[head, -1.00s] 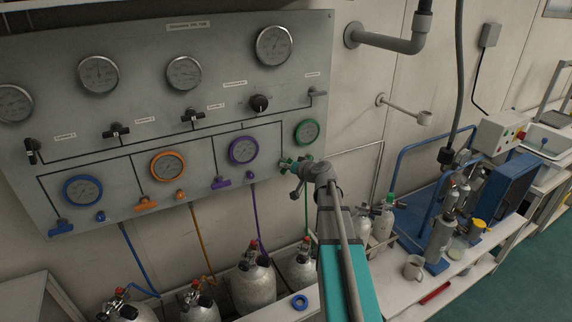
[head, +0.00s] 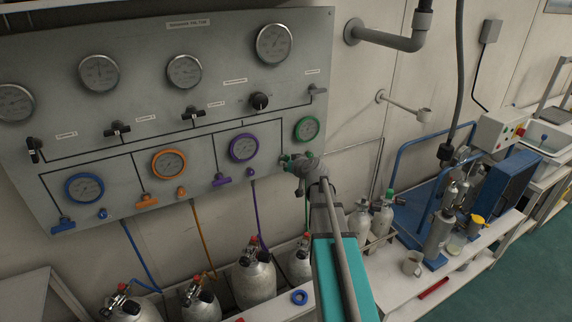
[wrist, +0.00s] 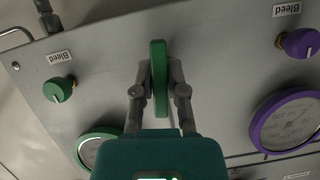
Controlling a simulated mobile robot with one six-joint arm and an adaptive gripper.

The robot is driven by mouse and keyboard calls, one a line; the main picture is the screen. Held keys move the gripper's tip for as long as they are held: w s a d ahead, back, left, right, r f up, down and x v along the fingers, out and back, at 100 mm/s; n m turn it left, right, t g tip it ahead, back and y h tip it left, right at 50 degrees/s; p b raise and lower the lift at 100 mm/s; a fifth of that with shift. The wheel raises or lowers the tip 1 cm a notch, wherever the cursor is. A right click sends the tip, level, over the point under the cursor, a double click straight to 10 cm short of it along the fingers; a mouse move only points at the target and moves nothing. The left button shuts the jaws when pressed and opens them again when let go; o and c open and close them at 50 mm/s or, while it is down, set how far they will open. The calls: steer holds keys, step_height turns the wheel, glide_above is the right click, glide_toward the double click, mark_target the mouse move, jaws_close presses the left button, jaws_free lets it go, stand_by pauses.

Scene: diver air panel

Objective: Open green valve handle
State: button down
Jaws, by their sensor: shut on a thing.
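The green valve handle (head: 287,157) is at the lower right of the panel, below the green-rimmed gauge (head: 307,128). It is mostly covered by my gripper (head: 297,164) in the head view. In the wrist view the handle (wrist: 158,80) is a flat green bar standing upright in the picture. My gripper (wrist: 159,92) is shut on it, with one finger on each side. A green bleed knob (wrist: 58,90) and the green-rimmed gauge (wrist: 97,146) are to the left in that view.
A purple handle (head: 221,180) and purple-rimmed gauge (head: 244,148) are left of my gripper in the head view. Gas cylinders (head: 254,280) stand below the panel. A bench with a blue-framed machine (head: 478,195) is at the right.

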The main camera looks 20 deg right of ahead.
steer(key=c, duration=0.7)
jaws_free()
